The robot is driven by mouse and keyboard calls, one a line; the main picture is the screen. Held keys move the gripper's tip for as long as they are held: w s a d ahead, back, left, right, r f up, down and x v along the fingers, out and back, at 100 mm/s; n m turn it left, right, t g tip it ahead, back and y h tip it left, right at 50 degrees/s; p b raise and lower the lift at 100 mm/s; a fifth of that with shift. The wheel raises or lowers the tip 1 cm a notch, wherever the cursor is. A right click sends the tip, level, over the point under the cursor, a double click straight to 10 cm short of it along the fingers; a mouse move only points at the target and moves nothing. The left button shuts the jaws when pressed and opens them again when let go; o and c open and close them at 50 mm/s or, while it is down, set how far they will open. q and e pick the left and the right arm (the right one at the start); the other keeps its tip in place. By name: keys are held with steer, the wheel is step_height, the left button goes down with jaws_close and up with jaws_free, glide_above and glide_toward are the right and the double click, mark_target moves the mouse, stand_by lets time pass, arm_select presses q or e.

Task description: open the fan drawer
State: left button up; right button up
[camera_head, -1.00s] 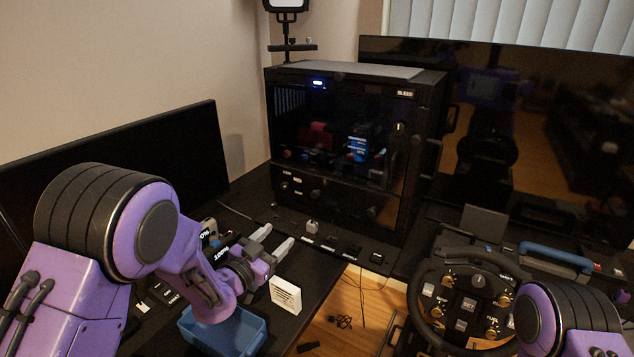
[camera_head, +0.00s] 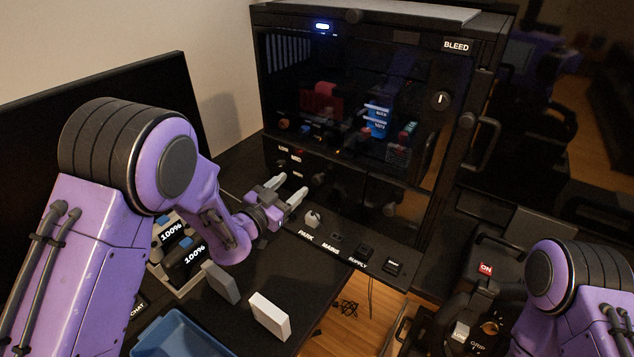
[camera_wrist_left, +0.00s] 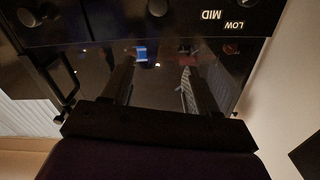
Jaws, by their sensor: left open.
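A black computer case (camera_head: 478,95) with a dark glass front stands at the back. Its lower front band (camera_head: 345,185) carries knobs and small labels and looks closed; I cannot read a fan label on it. In the left wrist view, upside down, knobs and the labels LOW and MID show on a dark panel (camera_wrist_left: 185,22). My left gripper (camera_head: 290,188) is open and empty, close in front of the lower left of the case. Its two dark fingers (camera_wrist_left: 160,78) show against the glossy surface. My right arm shows at lower right; its gripper is out of view.
A switch strip (camera_head: 345,250) marked PARK, MAINS and SUPPLY lies before the case. White (camera_head: 270,315) and grey (camera_head: 221,282) blocks stand on the desk near a blue tray (camera_head: 180,335).

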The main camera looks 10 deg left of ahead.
arm_select(q)
steer(key=b, duration=0.5)
glide_toward(315, 181)
steer(key=s, duration=0.1)
steer(key=x, duration=1)
steer(key=shift+w+r, duration=0.1)
steer(key=shift+w, duration=0.05)
jaws_close()
steer(key=shift+a, duration=0.1)
